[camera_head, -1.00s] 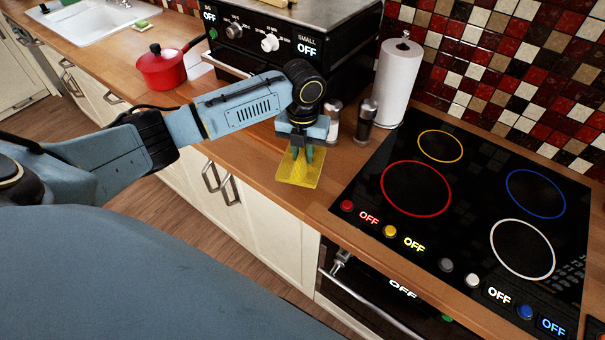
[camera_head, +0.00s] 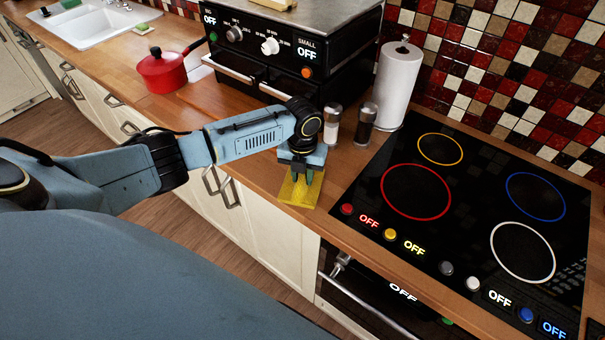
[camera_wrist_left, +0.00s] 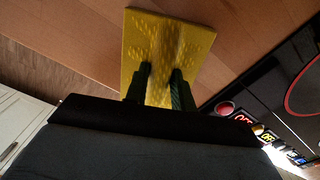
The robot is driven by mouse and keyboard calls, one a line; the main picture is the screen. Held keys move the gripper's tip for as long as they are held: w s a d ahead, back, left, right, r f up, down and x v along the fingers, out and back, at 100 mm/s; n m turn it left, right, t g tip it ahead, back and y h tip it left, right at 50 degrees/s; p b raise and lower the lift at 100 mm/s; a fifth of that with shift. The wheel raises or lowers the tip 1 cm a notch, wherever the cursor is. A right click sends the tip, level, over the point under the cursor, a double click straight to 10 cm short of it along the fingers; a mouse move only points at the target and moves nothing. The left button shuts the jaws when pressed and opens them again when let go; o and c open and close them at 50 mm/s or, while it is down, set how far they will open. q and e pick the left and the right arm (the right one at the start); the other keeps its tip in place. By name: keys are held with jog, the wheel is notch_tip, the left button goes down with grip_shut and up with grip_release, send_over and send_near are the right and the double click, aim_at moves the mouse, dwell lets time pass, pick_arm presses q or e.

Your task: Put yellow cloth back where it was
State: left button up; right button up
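The yellow cloth (camera_head: 298,194) is a flat yellow square at the counter's front edge, left of the cooktop. It lies on the wooden counter or just above it; I cannot tell which. My left gripper (camera_head: 302,178) points down over the cloth's middle, its dark fingers a small gap apart with cloth between them. My right gripper is not in view.
The black cooktop (camera_head: 460,180) is to the right. Salt and pepper shakers (camera_head: 332,122) and a paper towel roll (camera_head: 397,85) stand behind the gripper. A black oven (camera_head: 280,50) and red pot (camera_head: 162,72) are farther back left.

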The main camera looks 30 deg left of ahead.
pick_arm(q)
jog(key=o, duration=0.3)
jog(key=shift+r, duration=0.2)
notch_tip(320, 180, up, 12)
dwell(0.3)
dwell(0.3)
